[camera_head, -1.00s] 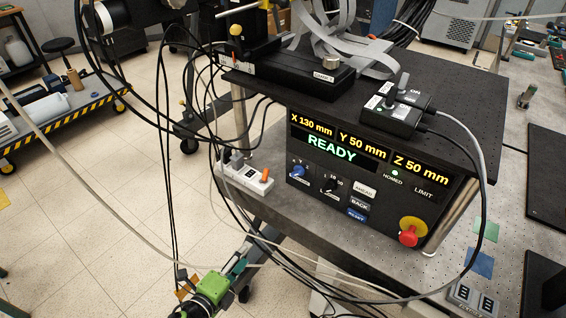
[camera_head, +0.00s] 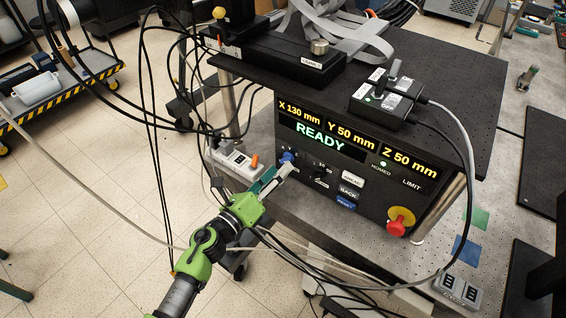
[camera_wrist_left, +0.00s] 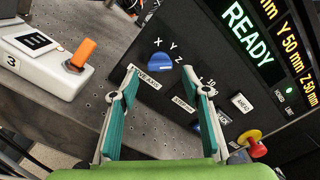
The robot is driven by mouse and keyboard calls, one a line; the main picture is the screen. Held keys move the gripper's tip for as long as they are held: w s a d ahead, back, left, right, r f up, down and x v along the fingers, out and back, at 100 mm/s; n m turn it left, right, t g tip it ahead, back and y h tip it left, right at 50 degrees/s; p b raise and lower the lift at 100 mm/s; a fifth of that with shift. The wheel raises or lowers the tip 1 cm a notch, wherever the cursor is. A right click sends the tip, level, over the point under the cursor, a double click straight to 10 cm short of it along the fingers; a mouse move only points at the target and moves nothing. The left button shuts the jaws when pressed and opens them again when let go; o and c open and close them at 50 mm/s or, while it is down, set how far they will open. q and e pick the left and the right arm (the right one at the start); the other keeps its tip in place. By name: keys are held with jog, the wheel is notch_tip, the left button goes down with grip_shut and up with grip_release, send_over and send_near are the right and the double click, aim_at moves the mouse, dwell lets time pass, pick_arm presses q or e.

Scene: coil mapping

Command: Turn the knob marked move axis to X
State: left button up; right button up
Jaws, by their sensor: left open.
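The blue move axis knob (camera_head: 287,158) is at the lower left of the black control panel (camera_head: 355,192), under the READY display. In the left wrist view the knob (camera_wrist_left: 160,63) has the letters X, Y and Z above it and a label below it, partly covered by a finger. Its exact pointing is hard to tell. My left gripper (camera_head: 280,172) is open in front of the panel, close to the knob. In the left wrist view its fingertips (camera_wrist_left: 168,80) stand apart, with the knob showing between and beyond them. My right gripper is not in view.
A black step knob (camera_head: 320,173) and AHEAD, BACK and RESET buttons (camera_head: 349,191) are right of the knob. A red and yellow emergency stop (camera_head: 398,223) is farther right. A white power strip with an orange switch (camera_wrist_left: 80,54) lies at left. Loose cables hang around the panel.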

aim_at(287, 160)
pick_arm(q)
jog(key=shift+x, duration=1.6)
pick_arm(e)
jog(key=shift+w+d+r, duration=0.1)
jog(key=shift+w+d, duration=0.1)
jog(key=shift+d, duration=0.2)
pick_arm(q)
jog(key=c, duration=1.1)
